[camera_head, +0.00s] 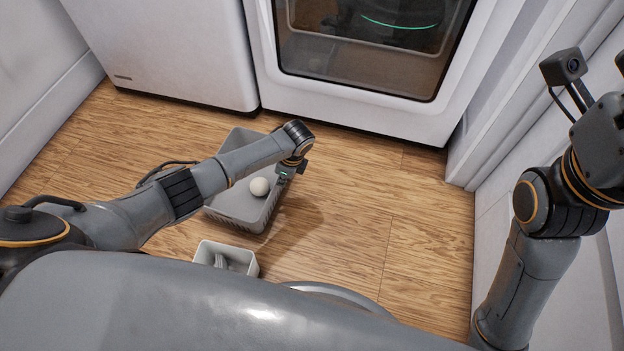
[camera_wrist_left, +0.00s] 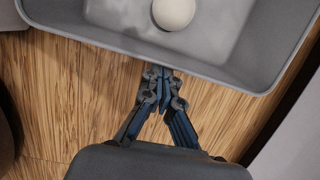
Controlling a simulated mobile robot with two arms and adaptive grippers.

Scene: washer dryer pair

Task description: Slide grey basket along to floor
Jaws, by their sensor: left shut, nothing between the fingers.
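The grey basket (camera_head: 262,215) sits on the wood floor in front of the white machines, with a white ball (camera_head: 260,187) inside. In the left wrist view the basket (camera_wrist_left: 110,32) spans the top, with the ball (camera_wrist_left: 173,12) in it. My left gripper (camera_head: 284,180) is at the basket's right side, and my forearm hides part of the basket. In the left wrist view my left gripper (camera_wrist_left: 163,76) is shut and empty, its tips at the basket's outer wall; I cannot tell if they touch. My right wrist is at the right edge, its fingers out of frame.
A small white box (camera_head: 243,267) with grey contents stands on the floor nearer to me. A white machine (camera_head: 165,50) and a glass-door machine (camera_head: 350,107) stand behind the basket. A white panel bounds the right. The floor (camera_head: 370,200) right of the basket is clear.

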